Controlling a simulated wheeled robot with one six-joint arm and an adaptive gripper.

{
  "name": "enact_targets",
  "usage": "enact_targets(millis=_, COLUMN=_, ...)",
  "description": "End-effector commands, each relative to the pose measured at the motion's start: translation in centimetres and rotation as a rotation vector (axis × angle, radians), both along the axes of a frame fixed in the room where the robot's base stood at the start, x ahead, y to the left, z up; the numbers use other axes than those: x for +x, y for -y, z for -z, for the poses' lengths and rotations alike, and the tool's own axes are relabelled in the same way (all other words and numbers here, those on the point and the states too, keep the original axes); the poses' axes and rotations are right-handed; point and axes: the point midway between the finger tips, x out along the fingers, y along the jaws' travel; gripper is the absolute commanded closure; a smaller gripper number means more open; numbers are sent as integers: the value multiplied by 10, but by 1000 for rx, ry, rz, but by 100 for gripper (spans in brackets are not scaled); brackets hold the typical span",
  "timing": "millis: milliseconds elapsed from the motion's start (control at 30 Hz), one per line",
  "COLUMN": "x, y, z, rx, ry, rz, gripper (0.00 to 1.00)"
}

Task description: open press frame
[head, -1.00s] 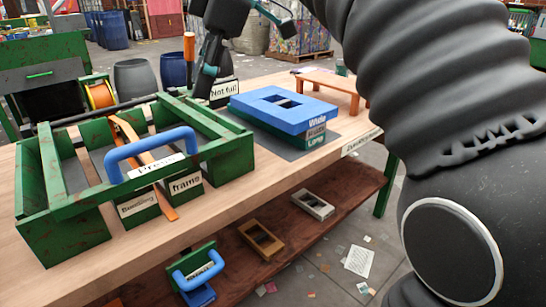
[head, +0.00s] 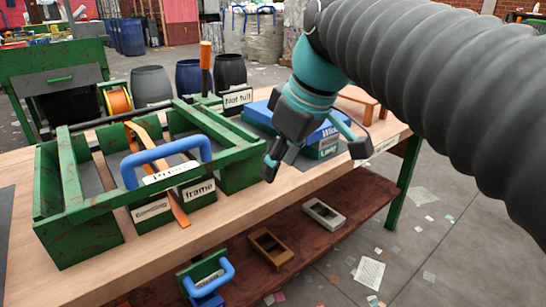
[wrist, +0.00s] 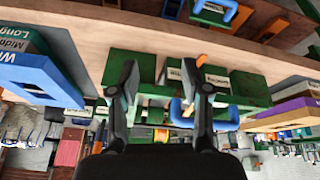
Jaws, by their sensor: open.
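The green press frame (head: 85,208) stands on the wooden table at left, with several green bars and walls. A blue handle (head: 165,158) stands up at its front, above labels reading "Press" and "frame". An orange strap (head: 178,205) hangs over the front. My gripper (head: 314,162) is open and empty, to the right of the press frame and apart from it, in front of the blue block. In the wrist view, which is upside down, my open fingers (wrist: 162,75) have the green frame and blue handle (wrist: 180,115) beyond them.
A blue block (head: 258,112) labelled "Wide" is partly hidden behind my gripper. A "Not full" sign (head: 238,98) and an orange-handled lever (head: 206,58) stand behind the frame. The lower shelf (head: 300,240) holds small trays.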

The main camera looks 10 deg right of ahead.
Motion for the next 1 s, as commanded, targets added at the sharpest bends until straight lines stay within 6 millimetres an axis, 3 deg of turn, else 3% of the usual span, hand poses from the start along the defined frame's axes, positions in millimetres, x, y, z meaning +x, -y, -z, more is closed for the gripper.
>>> enact_targets(millis=233, x=-7, y=8, z=13, rx=3, ry=0, rz=71, gripper=52)
enact_targets(millis=767, x=-1, y=9, z=12, rx=29, ry=9, rz=153, gripper=52)
enact_targets(millis=833, x=4, y=11, z=19, rx=44, ry=10, rz=217, gripper=52)
enact_targets(millis=1000, x=1, y=23, z=62, rx=68, ry=-2, rz=412, gripper=52)
